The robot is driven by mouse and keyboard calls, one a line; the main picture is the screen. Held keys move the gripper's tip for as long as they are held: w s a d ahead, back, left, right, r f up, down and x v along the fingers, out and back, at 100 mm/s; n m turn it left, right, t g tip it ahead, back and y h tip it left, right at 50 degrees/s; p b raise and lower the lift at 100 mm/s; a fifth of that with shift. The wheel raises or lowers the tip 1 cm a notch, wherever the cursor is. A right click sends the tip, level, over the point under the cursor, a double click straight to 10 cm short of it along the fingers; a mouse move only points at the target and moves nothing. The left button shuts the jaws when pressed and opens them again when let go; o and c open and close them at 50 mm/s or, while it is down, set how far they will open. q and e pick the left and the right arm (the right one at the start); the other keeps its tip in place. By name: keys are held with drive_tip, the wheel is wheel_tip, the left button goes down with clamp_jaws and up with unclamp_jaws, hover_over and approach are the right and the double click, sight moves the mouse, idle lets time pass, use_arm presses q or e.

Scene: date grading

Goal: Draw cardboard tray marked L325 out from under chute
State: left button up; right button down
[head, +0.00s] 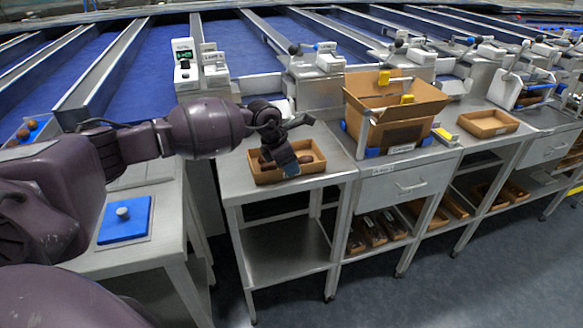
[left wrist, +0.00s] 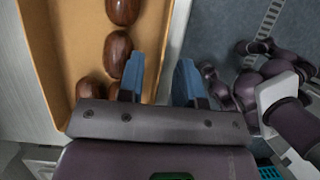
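A shallow cardboard tray (head: 318,163) holding several brown dates stands on the metal table below the chute end. I cannot read a mark on it. My left gripper (head: 285,158) is over this tray in the head view and hides part of it. In the left wrist view, the tray (left wrist: 63,60) shows with dates along its inside. The two blue fingers of my left gripper (left wrist: 159,80) are apart, one on the tray's inner side and one outside, with the tray's wall between them. I cannot tell whether either finger touches the wall. My right gripper is not in view.
A large open cardboard box (head: 432,98) stands on the table to the right, with another shallow tray (head: 488,132) beyond it. A blue plate with a knob (head: 112,232) lies at left. Chutes rise behind. The lower shelf (head: 285,250) is clear.

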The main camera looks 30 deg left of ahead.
use_arm(q)
drive_tip(key=p+v, duration=0.1)
drive_tip(key=v, duration=0.8)
idle(0.3)
